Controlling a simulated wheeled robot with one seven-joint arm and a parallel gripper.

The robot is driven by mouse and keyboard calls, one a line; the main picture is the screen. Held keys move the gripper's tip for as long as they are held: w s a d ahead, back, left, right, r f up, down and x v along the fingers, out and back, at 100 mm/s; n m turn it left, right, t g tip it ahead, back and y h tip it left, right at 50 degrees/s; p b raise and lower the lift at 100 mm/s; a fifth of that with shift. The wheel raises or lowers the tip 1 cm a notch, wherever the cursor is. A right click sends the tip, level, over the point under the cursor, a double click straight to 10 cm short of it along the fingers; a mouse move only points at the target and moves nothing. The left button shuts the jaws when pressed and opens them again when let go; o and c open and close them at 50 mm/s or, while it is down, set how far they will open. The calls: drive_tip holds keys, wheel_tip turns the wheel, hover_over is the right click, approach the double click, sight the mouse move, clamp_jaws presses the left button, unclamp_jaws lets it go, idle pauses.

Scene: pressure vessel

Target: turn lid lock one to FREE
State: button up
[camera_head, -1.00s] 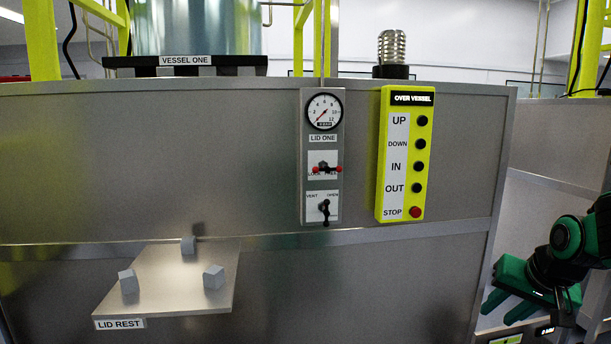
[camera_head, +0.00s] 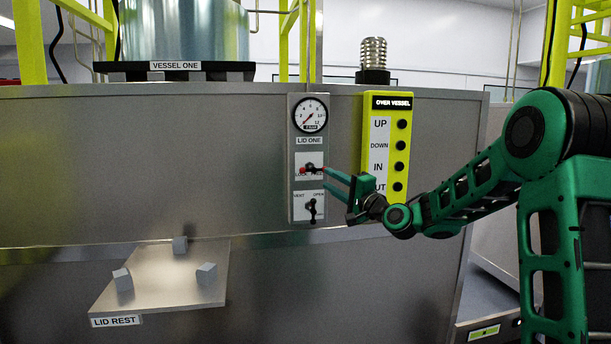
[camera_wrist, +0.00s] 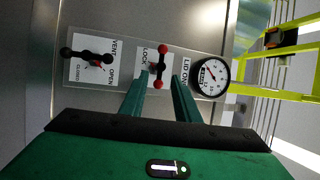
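Lid lock one is a small handle with red knobs (camera_head: 304,170) on the grey LID ONE panel (camera_head: 294,205). It lies about level in the head view, above a LOCK label at left; the label at right is mostly hidden by my fingers. My gripper (camera_head: 327,178) is open and empty in front of the panel. In the wrist view its two green fingers (camera_wrist: 161,78) are apart, with the handle between their lines. Contact cannot be told.
A pressure gauge (camera_head: 311,114) is above the lock and a black VENT handle (camera_head: 312,210) below it. The yellow OVER VESSEL button box (camera_head: 381,130) is close on the right, partly behind my gripper. The LID REST shelf (camera_head: 150,290) juts out at lower left.

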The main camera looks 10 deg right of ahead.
sight(316, 171)
drive_tip(key=x, duration=0.9)
drive_tip(key=shift+w, duration=0.2)
